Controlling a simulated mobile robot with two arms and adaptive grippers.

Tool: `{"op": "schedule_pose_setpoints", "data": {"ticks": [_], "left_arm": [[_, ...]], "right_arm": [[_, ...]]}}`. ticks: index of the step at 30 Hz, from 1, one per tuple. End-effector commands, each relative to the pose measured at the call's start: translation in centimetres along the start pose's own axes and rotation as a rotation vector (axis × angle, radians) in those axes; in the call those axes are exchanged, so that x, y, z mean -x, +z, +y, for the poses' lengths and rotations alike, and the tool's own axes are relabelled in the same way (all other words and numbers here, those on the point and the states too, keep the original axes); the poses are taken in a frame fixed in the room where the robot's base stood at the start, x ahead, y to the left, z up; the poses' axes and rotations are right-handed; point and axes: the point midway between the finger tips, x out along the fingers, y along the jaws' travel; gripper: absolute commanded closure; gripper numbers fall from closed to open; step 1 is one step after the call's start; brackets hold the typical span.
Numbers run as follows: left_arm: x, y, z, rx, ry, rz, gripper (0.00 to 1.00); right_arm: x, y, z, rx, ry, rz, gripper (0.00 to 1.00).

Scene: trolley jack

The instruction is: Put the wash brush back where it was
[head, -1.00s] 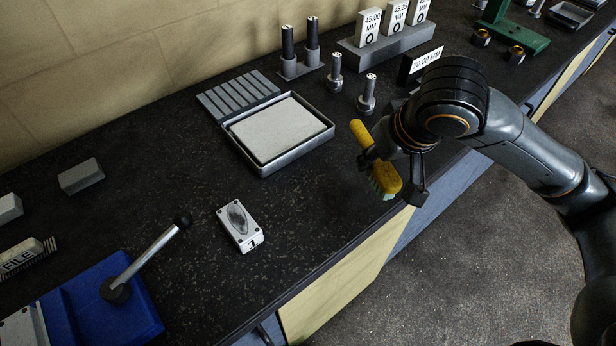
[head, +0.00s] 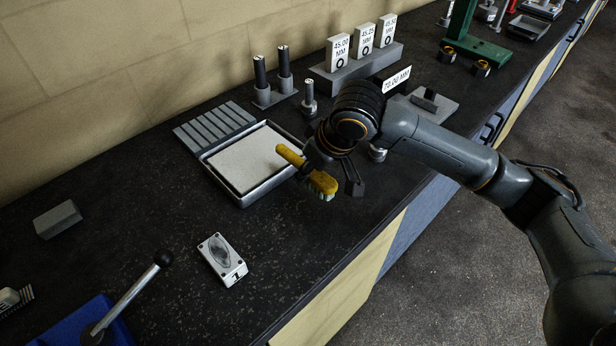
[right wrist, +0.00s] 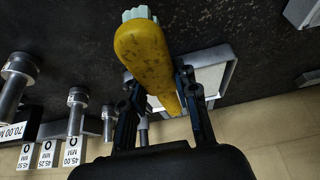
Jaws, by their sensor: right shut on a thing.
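The wash brush (head: 316,178) has a yellow handle and pale green bristles. My right gripper (head: 322,166) is shut on it and holds it above the bench, beside the right corner of the grey tray. In the right wrist view the brush (right wrist: 146,52) lies between the two dark fingers of my right gripper (right wrist: 160,100), its bristled head pointing away. The tray (head: 243,200) has a metal rim and a pale flat pad inside. It shows partly behind the brush in the right wrist view (right wrist: 228,72). My left gripper is not in view.
A ribbed grey plate (head: 213,124) adjoins the tray. Dark pins in a stand (head: 275,95) and a block with size labels (head: 360,68) stand behind. Dark bench is clear between box and tray.

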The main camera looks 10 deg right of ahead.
Motion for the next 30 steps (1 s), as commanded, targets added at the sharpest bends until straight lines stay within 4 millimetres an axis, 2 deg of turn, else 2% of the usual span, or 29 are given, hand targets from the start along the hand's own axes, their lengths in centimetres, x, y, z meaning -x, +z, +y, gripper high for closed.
{"op": "schedule_pose_setpoints", "data": {"ticks": [5, 12, 27, 28, 30], "left_arm": [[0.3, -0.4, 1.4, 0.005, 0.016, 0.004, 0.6], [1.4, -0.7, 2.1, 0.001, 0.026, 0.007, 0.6], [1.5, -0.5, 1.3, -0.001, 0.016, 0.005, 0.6], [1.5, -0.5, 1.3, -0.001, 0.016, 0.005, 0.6], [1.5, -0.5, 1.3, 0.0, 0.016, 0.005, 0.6]], "right_arm": [[-1.4, -0.4, 0.4, 0.0, 0.0, 0.001, 0.95], [-4.1, 0.9, 0.5, 0.001, 0.001, 0.001, 0.95], [-4.9, 1.2, 0.4, 0.0, -0.001, 0.002, 0.95], [-5.0, 1.3, 0.4, 0.0, 0.0, 0.001, 0.68], [-4.9, 1.3, 0.4, 0.001, 0.0, 0.001, 0.54]]}}
